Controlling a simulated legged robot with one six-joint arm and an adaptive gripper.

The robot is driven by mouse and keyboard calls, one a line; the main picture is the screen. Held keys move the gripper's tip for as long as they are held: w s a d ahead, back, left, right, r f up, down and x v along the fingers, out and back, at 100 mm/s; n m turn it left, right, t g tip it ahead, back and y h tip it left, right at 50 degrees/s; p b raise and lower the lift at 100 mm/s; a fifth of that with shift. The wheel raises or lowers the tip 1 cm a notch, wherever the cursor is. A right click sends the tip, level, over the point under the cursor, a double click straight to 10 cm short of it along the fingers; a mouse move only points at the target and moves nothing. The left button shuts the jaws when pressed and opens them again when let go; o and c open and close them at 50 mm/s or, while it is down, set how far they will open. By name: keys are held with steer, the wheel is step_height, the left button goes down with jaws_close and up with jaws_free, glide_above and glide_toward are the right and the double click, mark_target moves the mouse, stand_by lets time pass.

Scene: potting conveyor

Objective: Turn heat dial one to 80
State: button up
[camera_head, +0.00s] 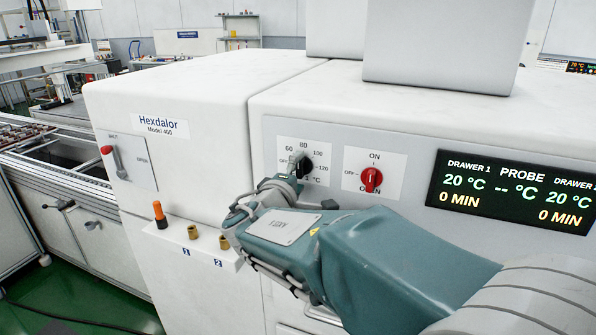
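The heat dial (305,167) is a black knob on a white scale plate marked 60, 80, 100 and 120 °C, on the front of the white machine. Its lower left part is hidden by my gripper, and I cannot tell its exact setting. My gripper (291,181) reaches up to the dial from below, with dark finger parts at or very near the knob. The teal wrist hides most of the fingers, so I cannot tell whether they are closed on it.
A red knob (371,179) with ON and OFF marks sits just right of the dial. A display (512,190) shows 20 °C for both drawers. A red-tipped lever (118,160) and an orange-topped peg (159,214) are at the left.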

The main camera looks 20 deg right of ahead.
steer(key=shift+r, duration=0.15)
steer(key=shift+s+a, duration=0.2)
steer(key=shift+a, duration=0.05)
steer(key=v, duration=1.1)
steer(key=shift+a, duration=0.2)
steer(key=shift+s+d+f, duration=0.1)
steer(key=shift+s+f, duration=0.1)
